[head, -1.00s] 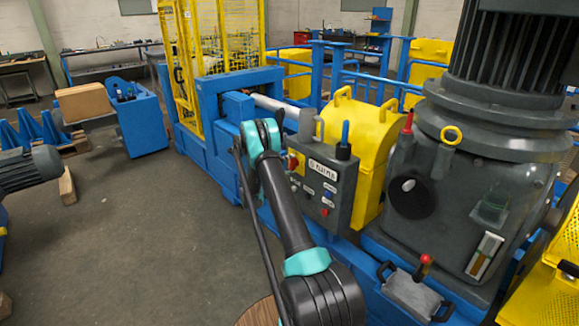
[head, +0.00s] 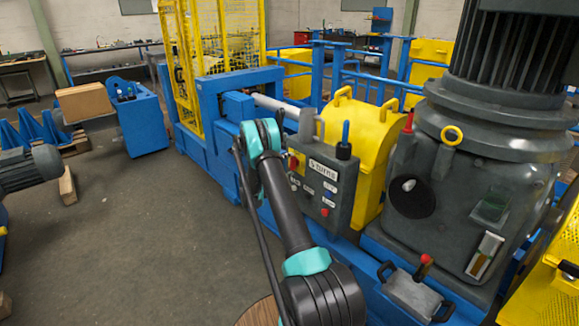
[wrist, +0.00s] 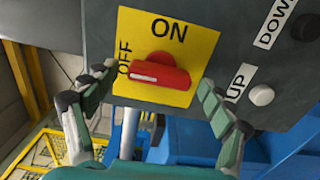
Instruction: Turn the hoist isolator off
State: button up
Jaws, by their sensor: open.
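The hoist isolator is a red rotary knob (wrist: 158,76) on a yellow plate (wrist: 190,45) marked ON at the top and OFF at the left. Its bar lies roughly across the plate in the wrist view, with the white mark at its left end, towards OFF. My gripper (wrist: 157,78) is open, one finger on each side of the knob, with gaps showing between fingers and knob. In the head view the plate (head: 293,163) shows at the left edge of the grey control box (head: 334,185), partly behind my arm.
UP and DOWN labels with a white button (wrist: 261,95) and a dark button (wrist: 305,27) sit right of the plate. A yellow guard (head: 372,135) and a large grey motor housing (head: 440,190) stand to the right. Open floor (head: 150,240) lies to the left.

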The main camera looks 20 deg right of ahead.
jog(key=v, duration=1.2)
jog(key=s+r+m+g+y, duration=0.1)
jog(key=s+r+y, duration=0.35)
jog(key=s, duration=0.45)
jog(key=s+r+m+g+y, duration=0.1)
jog(key=s+r+y, duration=0.4)
jog(key=s, duration=0.4)
jog(key=s+a+f+m+y, duration=0.1)
jog(key=s+a+y, duration=0.2)
jog(key=s, duration=1.1)
jog(key=s+a+f+m+y, duration=0.1)
jog(key=s+a+y, duration=0.3)
jog(key=s+a, duration=0.5)
jog(key=s, duration=0.6)
jog(key=shift+s+a, duration=0.25)
jog(key=shift+a, duration=0.1)
jog(key=shift+y, duration=0.25)
